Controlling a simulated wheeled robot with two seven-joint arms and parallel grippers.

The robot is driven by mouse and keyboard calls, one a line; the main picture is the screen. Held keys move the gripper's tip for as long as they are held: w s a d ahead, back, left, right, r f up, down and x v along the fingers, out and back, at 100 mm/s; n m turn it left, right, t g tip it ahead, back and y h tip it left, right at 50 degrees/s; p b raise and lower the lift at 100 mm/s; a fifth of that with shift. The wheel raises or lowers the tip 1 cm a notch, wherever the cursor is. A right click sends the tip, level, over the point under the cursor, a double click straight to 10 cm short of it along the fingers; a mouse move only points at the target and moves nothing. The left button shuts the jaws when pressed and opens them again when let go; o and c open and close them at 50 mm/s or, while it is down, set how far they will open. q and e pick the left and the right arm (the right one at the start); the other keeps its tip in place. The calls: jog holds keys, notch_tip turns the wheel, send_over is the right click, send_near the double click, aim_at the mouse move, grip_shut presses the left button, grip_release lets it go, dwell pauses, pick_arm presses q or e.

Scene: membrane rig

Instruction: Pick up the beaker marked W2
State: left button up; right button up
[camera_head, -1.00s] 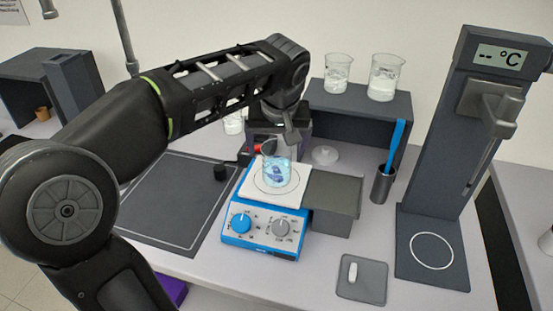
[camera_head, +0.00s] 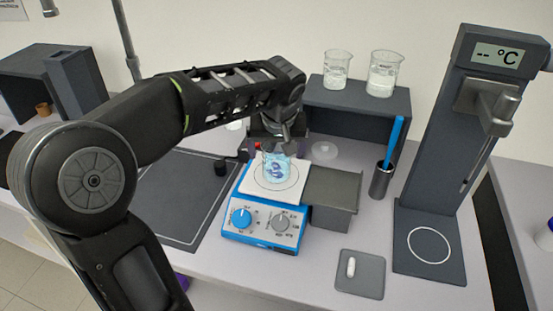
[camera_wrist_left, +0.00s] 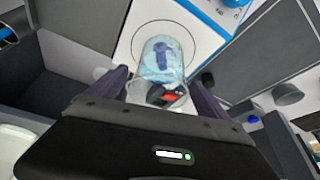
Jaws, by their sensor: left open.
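A glass beaker (camera_head: 275,167) with light blue liquid and a dark blue mark stands on the white top plate of the blue stirrer (camera_head: 262,217). I cannot read W2 on it. My left gripper (camera_head: 284,143) is open just behind and above this beaker. In the left wrist view the beaker (camera_wrist_left: 162,58) lies ahead of and partly between the two spread fingers of the gripper (camera_wrist_left: 163,88), with no grip on it. Two beakers with white contents, the left one (camera_head: 338,69) and the right one (camera_head: 383,74), stand on the dark shelf; their marks are unreadable. My right gripper is not in view.
The dark shelf (camera_head: 400,125) stands behind the stirrer. A grey box (camera_head: 335,195) adjoins the stirrer on the right. A cup with a blue-handled tool (camera_head: 382,180), a tall stand with a display (camera_head: 440,160) and a small tray (camera_head: 362,285) are further right.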

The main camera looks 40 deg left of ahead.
pick_arm(q)
jog(key=shift+x, duration=1.45)
jog(key=shift+r, duration=0.1)
jog(key=c, duration=1.7)
